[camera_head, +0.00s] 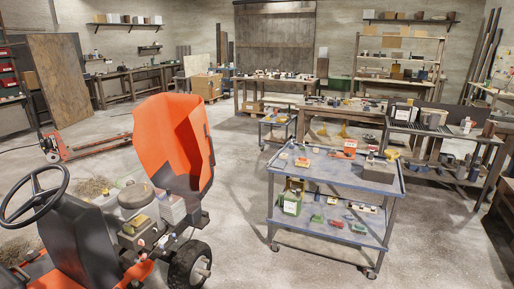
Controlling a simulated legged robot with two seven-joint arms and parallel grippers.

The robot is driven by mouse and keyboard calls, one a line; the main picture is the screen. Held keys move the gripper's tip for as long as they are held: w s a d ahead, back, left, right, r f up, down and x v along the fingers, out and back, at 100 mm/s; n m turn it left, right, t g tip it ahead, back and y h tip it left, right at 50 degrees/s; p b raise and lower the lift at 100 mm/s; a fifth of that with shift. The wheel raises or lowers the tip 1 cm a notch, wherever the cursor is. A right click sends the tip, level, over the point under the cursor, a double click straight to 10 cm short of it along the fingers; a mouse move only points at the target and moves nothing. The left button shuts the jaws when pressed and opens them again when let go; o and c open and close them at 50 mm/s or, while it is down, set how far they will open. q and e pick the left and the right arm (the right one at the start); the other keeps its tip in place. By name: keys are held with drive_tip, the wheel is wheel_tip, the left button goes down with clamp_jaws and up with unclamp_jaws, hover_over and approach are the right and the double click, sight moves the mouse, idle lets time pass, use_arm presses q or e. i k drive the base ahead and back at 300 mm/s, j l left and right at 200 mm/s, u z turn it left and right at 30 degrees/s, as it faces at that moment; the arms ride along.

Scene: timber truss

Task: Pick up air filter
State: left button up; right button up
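Neither of my grippers shows in the head view. I cannot tell for certain which thing is the air filter. A blue-topped cart (325,172) stands right of centre with small parts on its top and lower shelf. On its top are a grey block (379,170), a red-orange item (344,153) and several small coloured pieces. An orange riding mower (180,140) stands at the left with its hood raised. Its engine (137,225) is exposed, with a light grey ribbed part (172,209) beside it.
A green can (291,198) stands on the cart's lower shelf. The mower's steering wheel (34,194) and black wheel (191,266) are nearest. Workbenches with tools line the back and right. A red pallet jack (95,147) lies behind the mower. Concrete floor (237,205) is clear between mower and cart.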

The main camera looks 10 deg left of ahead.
sight(140, 220)
drive_tip(key=i, duration=0.75)
drive_tip(key=i+z, duration=0.1)
drive_tip(key=i, duration=0.6)
drive_tip(key=i+j, duration=0.15)
drive_tip(key=i, duration=0.6)
drive_tip(key=i+u, duration=0.4)
drive_tip(key=i+l+u, duration=0.2)
drive_tip(key=i+u, duration=0.25)
drive_tip(key=i+j+u, duration=0.15)
drive_tip(key=i+u, duration=0.15)
drive_tip(key=u, duration=0.15)
drive_tip(key=i+u, duration=0.3)
drive_tip(key=u, duration=0.15)
drive_tip(key=i+u, duration=0.3)
drive_tip(key=u, duration=0.15)
